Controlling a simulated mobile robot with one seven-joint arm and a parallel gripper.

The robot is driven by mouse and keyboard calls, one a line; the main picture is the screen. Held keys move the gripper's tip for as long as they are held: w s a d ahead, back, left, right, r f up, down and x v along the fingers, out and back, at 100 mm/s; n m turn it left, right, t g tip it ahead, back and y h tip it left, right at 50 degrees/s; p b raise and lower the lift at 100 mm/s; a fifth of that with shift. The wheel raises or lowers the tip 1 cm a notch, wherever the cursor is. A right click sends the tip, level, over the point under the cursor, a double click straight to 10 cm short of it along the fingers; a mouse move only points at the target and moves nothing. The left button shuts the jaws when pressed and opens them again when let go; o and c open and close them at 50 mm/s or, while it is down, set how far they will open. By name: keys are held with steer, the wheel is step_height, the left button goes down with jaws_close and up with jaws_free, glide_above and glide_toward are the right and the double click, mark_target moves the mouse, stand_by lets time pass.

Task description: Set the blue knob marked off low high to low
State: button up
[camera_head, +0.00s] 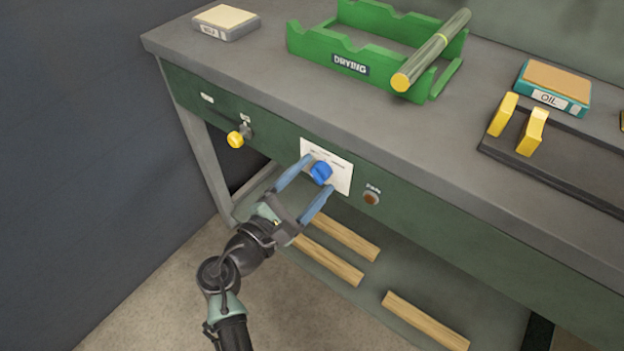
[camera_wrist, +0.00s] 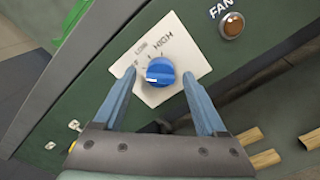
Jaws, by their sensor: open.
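The blue knob (camera_head: 321,172) sits on a white label plate (camera_head: 341,177) on the bench's green front panel. In the wrist view the knob (camera_wrist: 161,73) shows a pale mark low on its left side. LOW and HIGH are printed above it; the lettering at its upper left is partly hidden by a finger. I cannot tell for sure which word the knob points to. My gripper (camera_head: 319,174) is open, with one blue finger on each side of the knob. In the wrist view gaps show between the fingers and the knob.
A brown FAN button (camera_head: 371,198) is right of the plate, and a yellow-ended knob or lever (camera_head: 236,139) is to the left. On the bench top stand a green DRYING rack (camera_head: 345,59) with a rod and an OIL box (camera_head: 553,88). Wooden bars (camera_head: 425,320) lie below.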

jaws_close()
stand_by(0.4)
steer(key=shift+f+m+b, duration=0.1)
steer(key=shift+m+b, duration=3.05)
steer(key=shift+m, duration=1.25)
jaws_free()
